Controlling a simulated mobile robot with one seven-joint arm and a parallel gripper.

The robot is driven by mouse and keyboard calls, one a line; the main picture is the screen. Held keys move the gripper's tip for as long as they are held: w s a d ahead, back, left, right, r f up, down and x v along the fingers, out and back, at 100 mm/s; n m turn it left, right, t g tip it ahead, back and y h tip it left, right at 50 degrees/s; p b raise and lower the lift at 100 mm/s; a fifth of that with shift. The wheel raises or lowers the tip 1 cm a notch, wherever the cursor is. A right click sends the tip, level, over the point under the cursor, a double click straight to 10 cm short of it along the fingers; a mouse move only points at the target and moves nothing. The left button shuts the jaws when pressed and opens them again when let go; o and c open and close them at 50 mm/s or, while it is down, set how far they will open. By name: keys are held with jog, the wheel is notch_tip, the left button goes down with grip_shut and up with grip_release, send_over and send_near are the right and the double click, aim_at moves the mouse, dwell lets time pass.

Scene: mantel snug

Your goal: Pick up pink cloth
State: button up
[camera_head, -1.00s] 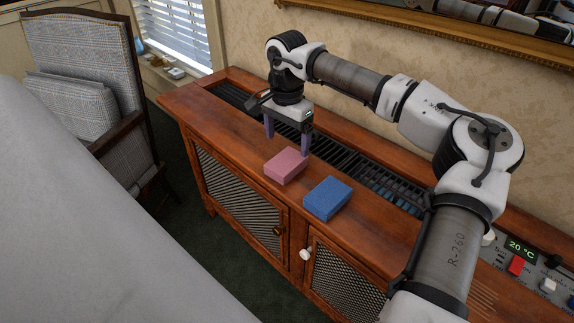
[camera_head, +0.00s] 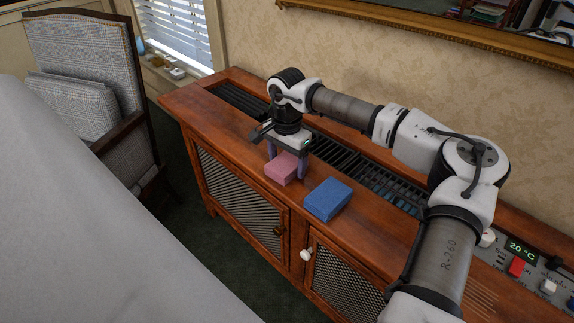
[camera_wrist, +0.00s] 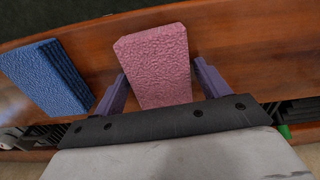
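The pink cloth (camera_head: 281,170) looks like a thick, block-shaped folded cloth and lies on the wooden cabinet top. My gripper (camera_head: 287,164) is low over it, with its purple fingers on either side of the cloth's rear part. In the wrist view, the pink cloth (camera_wrist: 156,62) lies between the two spread fingers of my gripper (camera_wrist: 160,72). Narrow gaps show beside the cloth, so the gripper looks open around it. The cloth's rear end is partly hidden by the gripper in the head view.
A similar blue block (camera_head: 327,199) lies just right of the pink cloth, and also shows in the wrist view (camera_wrist: 47,77). A dark slatted grille (camera_head: 375,180) runs behind them along the cabinet top (camera_head: 225,135). A control panel (camera_head: 530,265) is at the right.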

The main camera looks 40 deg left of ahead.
aim_at(286, 161)
jog(key=c, duration=0.7)
notch_tip(286, 161, up, 20)
jog(key=shift+r+p, duration=0.1)
jog(key=shift+p, duration=0.3)
jog(key=shift+o, duration=1.2)
jog(key=shift+c, duration=0.9)
jog(key=shift+s, duration=0.1)
